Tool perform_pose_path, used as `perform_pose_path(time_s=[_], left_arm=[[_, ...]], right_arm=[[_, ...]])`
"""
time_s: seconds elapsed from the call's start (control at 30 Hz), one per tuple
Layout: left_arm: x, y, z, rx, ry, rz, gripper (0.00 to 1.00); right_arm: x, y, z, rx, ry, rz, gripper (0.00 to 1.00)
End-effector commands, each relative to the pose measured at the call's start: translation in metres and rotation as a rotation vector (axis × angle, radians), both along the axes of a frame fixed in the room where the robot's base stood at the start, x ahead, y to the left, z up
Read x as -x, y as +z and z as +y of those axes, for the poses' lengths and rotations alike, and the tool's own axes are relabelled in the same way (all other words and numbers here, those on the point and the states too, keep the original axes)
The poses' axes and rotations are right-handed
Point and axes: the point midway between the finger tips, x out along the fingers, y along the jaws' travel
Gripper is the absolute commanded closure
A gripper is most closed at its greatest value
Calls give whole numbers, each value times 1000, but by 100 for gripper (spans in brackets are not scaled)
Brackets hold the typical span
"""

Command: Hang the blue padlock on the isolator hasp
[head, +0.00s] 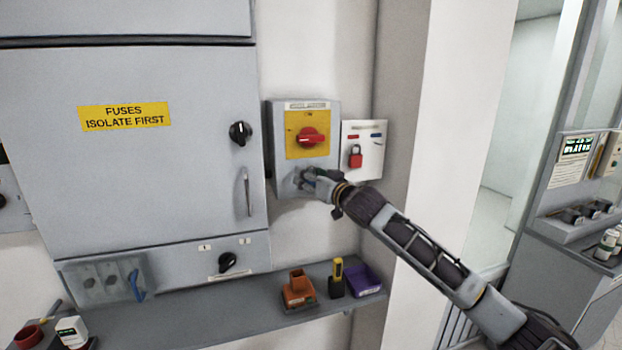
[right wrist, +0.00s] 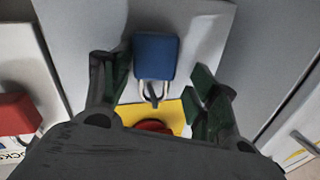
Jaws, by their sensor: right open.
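The isolator is a grey box (head: 272,150) with a yellow plate (head: 294,147) and a red rotary handle (head: 311,138). The blue padlock (right wrist: 155,56) is in the right wrist view, its body away from the yellow plate and its metal shackle toward it. The shackle is at a small dark part on the box front; I cannot tell for sure whether it passes through the hasp. My right gripper (head: 308,179) is at the lower front of the box. Its fingers (right wrist: 157,75) are open on either side of the padlock, with visible gaps. My left gripper is out of view.
A white board (head: 374,140) with a red padlock (head: 355,157) is just right of the isolator. A large grey cabinet (head: 130,180) stands left. The shelf (head: 215,320) below holds an orange holder (head: 298,290), a yellow-black tool (head: 338,275) and a purple bin (head: 363,281).

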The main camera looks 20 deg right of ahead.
Motion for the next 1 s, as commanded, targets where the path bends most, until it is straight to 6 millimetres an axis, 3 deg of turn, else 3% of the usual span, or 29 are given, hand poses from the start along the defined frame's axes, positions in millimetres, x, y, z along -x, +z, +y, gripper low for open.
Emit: perform_pose_path(time_s=[0.47,1.0], left_arm=[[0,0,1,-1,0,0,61],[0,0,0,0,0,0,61]], right_arm=[[12,-1,-5,-1,-1,1,40],[58,-1,-18,3,-1,1,40]])
